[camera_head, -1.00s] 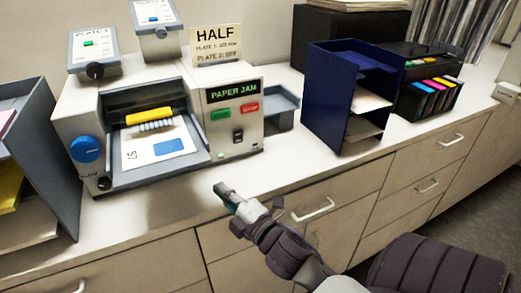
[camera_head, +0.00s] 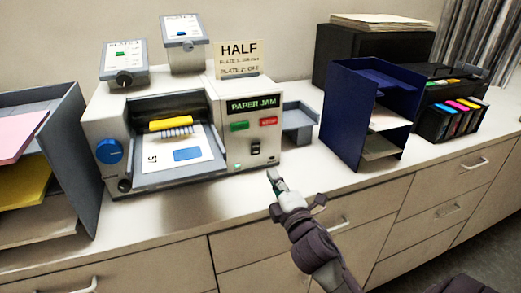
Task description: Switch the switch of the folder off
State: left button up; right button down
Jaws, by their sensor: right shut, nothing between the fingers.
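The folder (camera_head: 215,105) is a cream and grey machine on the counter, with a blue knob at its left and a sheet and yellow roller in its tray. Its right front panel has a "PAPER JAM" display, a green button, a red stop button and a black rocker switch (camera_head: 255,147) below them. Whether the switch is on or off is too small to tell. My right gripper (camera_head: 274,177) is shut and empty, in front of and just below the switch, apart from the panel in the picture. My left gripper is not in view.
A grey paper rack (camera_head: 78,150) stands left of the folder. A dark blue rack (camera_head: 345,115) stands to the right, with an ink cartridge holder (camera_head: 455,118) beyond it. Counter between folder and blue rack is partly clear.

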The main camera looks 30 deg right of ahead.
aim_at(257, 146)
jog(key=p+x, duration=0.2)
jog(key=x, duration=0.7)
jog(key=shift+w+r, duration=0.1)
jog(key=shift+w, duration=0.55)
jog(key=shift+w+d+r+p, duration=0.1)
jog(key=shift+r+p, duration=0.1)
jog(key=shift+p, duration=0.65)
jog(key=shift+f, duration=0.2)
jog(key=shift+s+f, duration=0.1)
jog(key=shift+s, duration=0.25)
jog(key=v, duration=1.1)
jog(key=shift+s+r, duration=0.25)
jog(key=shift+r, duration=0.1)
